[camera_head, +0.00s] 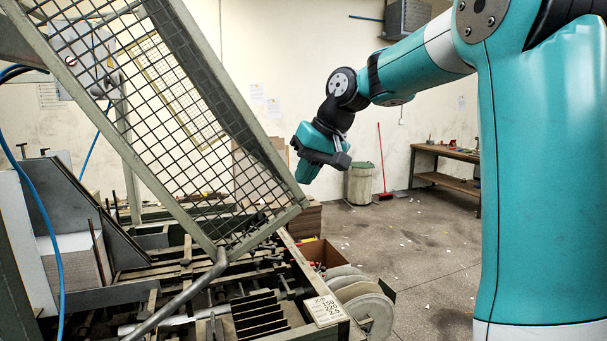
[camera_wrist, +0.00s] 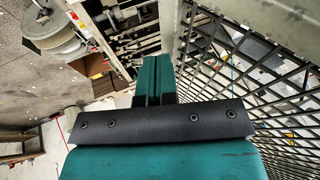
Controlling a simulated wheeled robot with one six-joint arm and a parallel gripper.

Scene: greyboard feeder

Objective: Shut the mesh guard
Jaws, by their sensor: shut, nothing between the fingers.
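The mesh guard (camera_head: 246,110) is a grey-green metal frame with dark wire mesh. In the head view it stands raised and tilted over the machine bed, its lower edge above the rails. A grey tube (camera_head: 180,299) runs from its lower corner towards the front. My gripper (camera_head: 306,178) is shut and empty, fingers pointing down, just right of the guard's right frame bar; I cannot tell whether they touch. In the wrist view my closed fingers (camera_wrist: 153,75) are at the middle, and the guard's mesh (camera_wrist: 262,85) fills the right side.
The feeder bed (camera_head: 318,306) carries rails, clamps and a number card. Round discs (camera_head: 368,305) and an open cardboard box (camera_head: 322,252) stand at its right side. A bin (camera_head: 360,184), a red broom (camera_head: 382,160) and a workbench (camera_head: 446,153) are farther back. The floor between is mostly clear.

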